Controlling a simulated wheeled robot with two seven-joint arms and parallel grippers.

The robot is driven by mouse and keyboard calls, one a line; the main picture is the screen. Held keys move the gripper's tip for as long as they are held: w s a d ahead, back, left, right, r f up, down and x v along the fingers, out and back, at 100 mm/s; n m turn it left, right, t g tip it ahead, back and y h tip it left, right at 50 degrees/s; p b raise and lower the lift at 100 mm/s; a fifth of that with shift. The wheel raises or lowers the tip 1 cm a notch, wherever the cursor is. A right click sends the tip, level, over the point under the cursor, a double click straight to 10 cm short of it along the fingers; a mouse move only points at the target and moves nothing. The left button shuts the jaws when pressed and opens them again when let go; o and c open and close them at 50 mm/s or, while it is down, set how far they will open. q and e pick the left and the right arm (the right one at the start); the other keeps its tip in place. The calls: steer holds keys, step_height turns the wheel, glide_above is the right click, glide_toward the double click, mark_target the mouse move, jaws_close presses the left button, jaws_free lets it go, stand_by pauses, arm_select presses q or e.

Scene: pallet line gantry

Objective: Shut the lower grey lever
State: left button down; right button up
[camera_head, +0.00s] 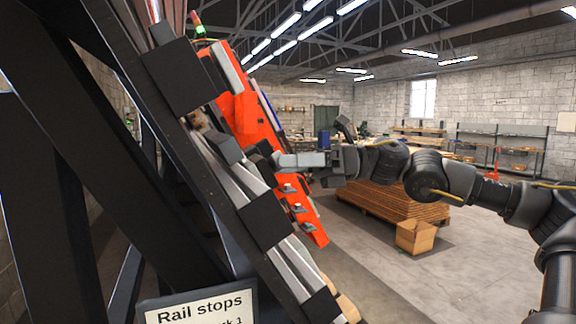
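A slanted rail frame (235,190) with pale metal rails and black blocks fills the left half of the head view. A dark grey block-like piece (225,147) sits on the rails at mid height; I cannot tell for sure whether it is the lower grey lever. My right gripper (283,160) reaches in from the right, its light grey fingers pointing left at the frame. Its tips are at or close to a small dark part (262,162) beside the rail; contact is unclear. The finger gap is not visible. My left gripper is not in view.
An orange-red panel (262,125) with small grey fittings stands behind the rails. A sign reading "Rail stops" (200,308) is at the bottom. Stacked brown boards (385,203) and a cardboard box (415,237) stand on the floor beyond my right arm. Open floor lies at lower right.

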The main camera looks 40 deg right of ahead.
steer(key=shift+s+a+r+m+t+h+p, duration=0.25)
steer(key=shift+m+h+p, duration=0.8)
steer(key=shift+m, duration=1.6)
steer(key=shift+w+a+r+m+t+h+p, duration=0.1)
steer(key=shift+r+m+t+h+p, duration=0.35)
steer(key=shift+m+h, duration=1.65)
steer(key=shift+s+a+r+m+t+h+p, duration=0.15)
steer(key=shift+m+h+p, duration=0.7)
steer(key=shift+m, duration=2.4)
steer(key=shift+d, duration=0.1)
steer(key=o, duration=0.7)
steer(key=shift+s+f, duration=0.1)
